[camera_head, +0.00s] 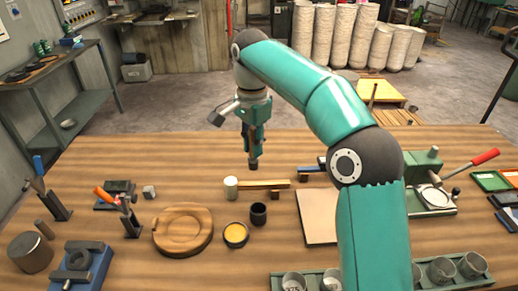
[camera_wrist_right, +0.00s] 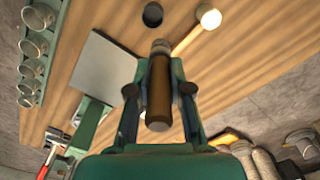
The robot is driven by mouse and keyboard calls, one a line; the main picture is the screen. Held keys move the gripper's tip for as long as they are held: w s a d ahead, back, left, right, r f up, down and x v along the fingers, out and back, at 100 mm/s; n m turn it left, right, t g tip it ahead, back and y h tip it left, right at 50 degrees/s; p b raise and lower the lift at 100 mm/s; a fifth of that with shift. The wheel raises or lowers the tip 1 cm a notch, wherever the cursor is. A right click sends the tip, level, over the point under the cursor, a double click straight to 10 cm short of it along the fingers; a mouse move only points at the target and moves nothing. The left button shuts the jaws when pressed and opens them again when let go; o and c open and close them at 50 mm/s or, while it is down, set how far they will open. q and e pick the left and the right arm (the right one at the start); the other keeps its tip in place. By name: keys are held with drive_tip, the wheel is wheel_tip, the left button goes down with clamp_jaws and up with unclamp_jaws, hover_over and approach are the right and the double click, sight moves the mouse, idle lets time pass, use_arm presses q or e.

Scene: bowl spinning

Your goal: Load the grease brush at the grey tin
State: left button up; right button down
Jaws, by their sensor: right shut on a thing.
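My right gripper (camera_head: 254,138) is above the far middle of the bench, pointing down, shut on the grease brush (camera_head: 253,160). The brush hangs upright, its dark lower end clear of the wood. In the right wrist view the brush (camera_wrist_right: 159,90) shows as a brown handle with a greyish end, between the two fingers of my right gripper (camera_wrist_right: 160,86). The grey tin (camera_head: 235,244), a small round open tin with yellow grease in it, stands nearer the front, apart from the brush. I cannot see it in the wrist view. My left gripper is not in view.
A dark cup (camera_head: 258,213) stands right beside the tin. A mallet with a pale head (camera_head: 231,187) lies behind it. A round wooden board (camera_head: 183,230) lies left, a flat pale board (camera_head: 317,216) right. A rack of metal cups (camera_head: 442,270) lines the front.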

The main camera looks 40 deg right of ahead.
drive_tip(key=shift+n, duration=0.4)
drive_tip(key=shift+s+a+f+b, duration=0.45)
drive_tip(key=shift+a+f, duration=0.95)
drive_tip(key=shift+f, duration=1.3)
drive_tip(key=shift+s+a+f+b, duration=0.2)
drive_tip(key=shift+s+a+f, duration=0.5)
drive_tip(key=shift+a+f, duration=1.4)
drive_tip(key=shift+s+a+f+b, duration=0.35)
drive_tip(key=shift+s+a+f, duration=0.3)
drive_tip(key=shift+f, duration=2.7)
drive_tip(key=shift+a+f+b, duration=0.1)
drive_tip(key=shift+f+b, duration=0.3)
drive_tip(key=shift+f, duration=0.1)
wheel_tip(320, 180, up, 7)
drive_tip(key=p, duration=0.5)
